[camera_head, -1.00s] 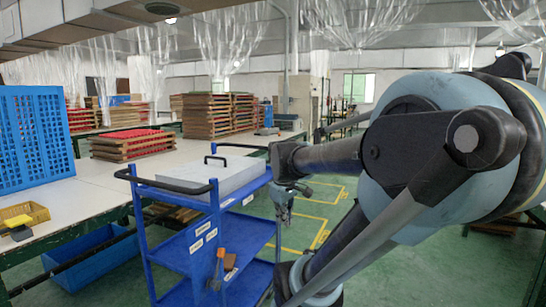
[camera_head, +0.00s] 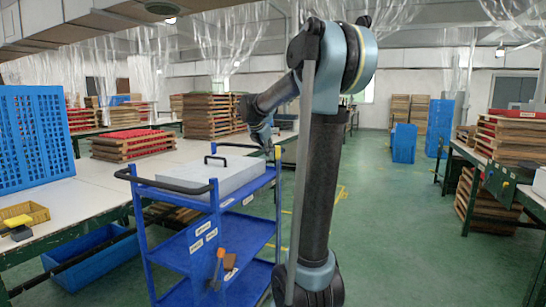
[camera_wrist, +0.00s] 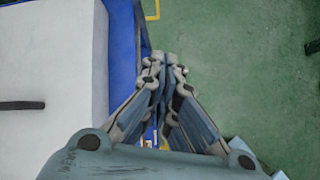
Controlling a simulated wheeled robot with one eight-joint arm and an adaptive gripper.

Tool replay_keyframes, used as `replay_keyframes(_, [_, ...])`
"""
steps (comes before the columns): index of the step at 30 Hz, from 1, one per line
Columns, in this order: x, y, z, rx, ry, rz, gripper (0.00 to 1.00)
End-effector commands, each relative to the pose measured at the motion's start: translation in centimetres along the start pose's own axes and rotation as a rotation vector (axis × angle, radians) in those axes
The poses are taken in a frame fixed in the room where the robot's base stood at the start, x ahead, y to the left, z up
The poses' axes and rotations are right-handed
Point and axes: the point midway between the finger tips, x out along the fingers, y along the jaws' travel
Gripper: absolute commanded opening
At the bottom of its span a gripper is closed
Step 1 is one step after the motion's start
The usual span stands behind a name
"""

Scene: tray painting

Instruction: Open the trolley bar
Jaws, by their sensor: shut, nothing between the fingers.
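The blue trolley (camera_head: 207,250) stands in the middle foreground, with a black curved bar (camera_head: 165,187) at its near left end. A white box (camera_head: 228,178) with a thin black handle (camera_head: 217,158) rests on its top. In the wrist view, the white box (camera_wrist: 50,60) fills the left, beside a blue trolley edge (camera_wrist: 127,30). My gripper (camera_wrist: 163,60) is shut and empty, above that blue edge and the green floor. In the head view, my gripper (camera_head: 268,148) is small near the trolley's far right corner, partly hard to make out. It is apart from the near black bar.
A long white table (camera_head: 95,195) runs behind and left of the trolley, with wooden tray stacks (camera_head: 133,144) and a yellow bin (camera_head: 22,217). A blue perforated crate (camera_head: 35,140) stands at left. An orange-handled tool (camera_head: 218,268) is on the trolley side. Green floor (camera_head: 410,240) is open at right.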

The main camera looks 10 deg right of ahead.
Motion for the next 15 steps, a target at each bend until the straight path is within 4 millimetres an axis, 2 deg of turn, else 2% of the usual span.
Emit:
replay_keyframes(1, [0.4, 1.6, 0.8, -0.070, -0.017, 0.006, 0.00])
replay_keyframes(3, [0.8, 3.2, 1.6, -0.160, -0.038, 0.012, 0.00])
replay_keyframes(6, [1.2, 4.9, 2.4, -0.248, -0.059, 0.016, 0.00])
replay_keyframes(9, [1.4, 5.7, 2.8, -0.297, -0.071, 0.017, 0.00])
replay_keyframes(15, [2.7, 5.9, 3.0, -0.310, -0.074, 0.016, 0.00])
